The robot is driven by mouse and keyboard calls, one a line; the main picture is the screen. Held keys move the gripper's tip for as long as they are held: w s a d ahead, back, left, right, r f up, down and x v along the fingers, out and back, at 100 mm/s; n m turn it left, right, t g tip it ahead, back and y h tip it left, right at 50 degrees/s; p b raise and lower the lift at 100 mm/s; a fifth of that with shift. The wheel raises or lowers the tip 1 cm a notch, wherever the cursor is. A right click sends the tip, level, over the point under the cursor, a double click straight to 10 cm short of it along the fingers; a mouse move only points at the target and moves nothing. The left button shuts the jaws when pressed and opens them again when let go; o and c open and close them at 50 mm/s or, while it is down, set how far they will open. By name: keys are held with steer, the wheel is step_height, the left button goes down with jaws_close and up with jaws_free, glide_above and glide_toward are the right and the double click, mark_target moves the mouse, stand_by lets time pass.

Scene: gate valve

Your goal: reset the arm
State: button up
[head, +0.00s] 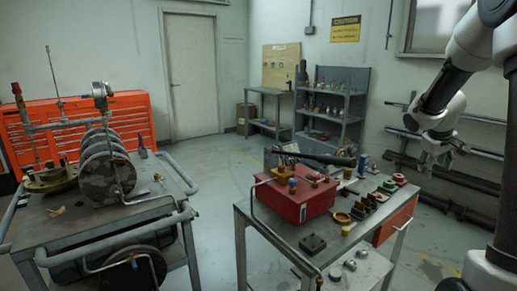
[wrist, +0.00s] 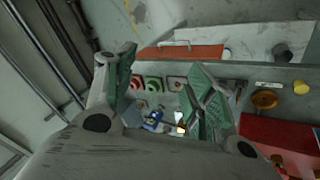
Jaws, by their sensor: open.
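My arm (head: 466,62) comes in from the right edge of the head view and bends down and left. My gripper (head: 436,163) hangs beyond and to the right of the workbench cart, near the wall pipes. In the wrist view my gripper (wrist: 160,65) shows its two green-padded fingers spread wide apart. Nothing is between the fingers. The cart top with small parts shows behind the gap, and my gripper touches nothing that I can see.
A cart (head: 262,232) holds a red box (head: 296,200), a yellow ring (head: 341,218) and several small parts. Pipe racks (head: 465,182) line the right wall. A left cart (head: 75,228) carries valve discs. Floor between the carts (head: 215,215) is clear.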

steer(key=s+a+r+y, duration=0.1)
steer(key=s+a+r, duration=0.1)
steer(key=s+a, duration=0.4)
steer(key=s+a+r+m+y, duration=0.1)
steer(key=s+a, duration=0.6)
steer(key=s, duration=0.7)
steer(key=s+a+r+y, duration=0.2)
steer(key=s+a+r, duration=0.2)
steer(key=s+a, duration=0.3)
steer(key=s, duration=0.3)
steer(key=shift+s+a+r+m, duration=0.15)
steer(key=shift+s+a+m, duration=0.1)
steer(key=shift+s+m, duration=0.05)
stand_by(1.0)
